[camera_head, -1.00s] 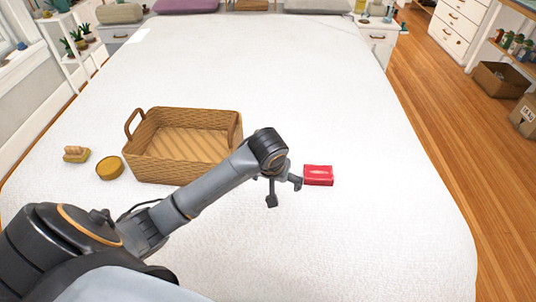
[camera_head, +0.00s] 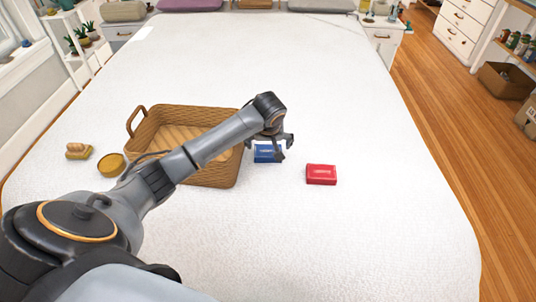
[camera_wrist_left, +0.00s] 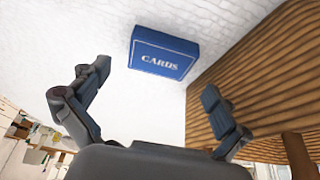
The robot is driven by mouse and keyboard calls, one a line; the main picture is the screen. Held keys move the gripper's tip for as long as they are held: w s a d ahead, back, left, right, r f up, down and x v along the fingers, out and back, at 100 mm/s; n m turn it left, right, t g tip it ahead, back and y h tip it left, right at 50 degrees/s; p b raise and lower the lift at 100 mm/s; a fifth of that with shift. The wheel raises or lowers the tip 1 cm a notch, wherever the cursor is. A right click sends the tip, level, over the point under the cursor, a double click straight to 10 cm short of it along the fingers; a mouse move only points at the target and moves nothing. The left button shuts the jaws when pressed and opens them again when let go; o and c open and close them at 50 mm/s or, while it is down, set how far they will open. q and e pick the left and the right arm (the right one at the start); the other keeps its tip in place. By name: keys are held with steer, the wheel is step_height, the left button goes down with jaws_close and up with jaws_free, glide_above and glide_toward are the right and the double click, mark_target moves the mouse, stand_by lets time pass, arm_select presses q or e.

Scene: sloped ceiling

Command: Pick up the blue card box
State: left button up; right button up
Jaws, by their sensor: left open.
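The blue card box (camera_head: 266,156) lies on the white bed just right of the wicker basket, partly hidden behind my left gripper (camera_head: 276,142) in the head view. In the left wrist view the blue card box (camera_wrist_left: 163,52) shows its face marked "CARDS", beyond the fingertips and near the basket wall. My left gripper (camera_wrist_left: 155,92) is open and empty, its fingers spread on either side below the box in that view. No contact with the box shows. My right gripper is not in view.
The wicker basket (camera_head: 228,172) stands close to the box's left. A red box (camera_head: 321,174) lies to its right. The bed beyond is clear.

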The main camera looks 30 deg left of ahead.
mark_target(268, 151)
arm_select(q)
steer(key=x, duration=0.5)
steer(key=shift+w+a+f, duration=0.1)
steer(key=shift+a+f, duration=0.05)
steer(key=c, duration=1)
steer(key=shift+c, duration=0.4)
steer(key=shift+r, duration=0.2)
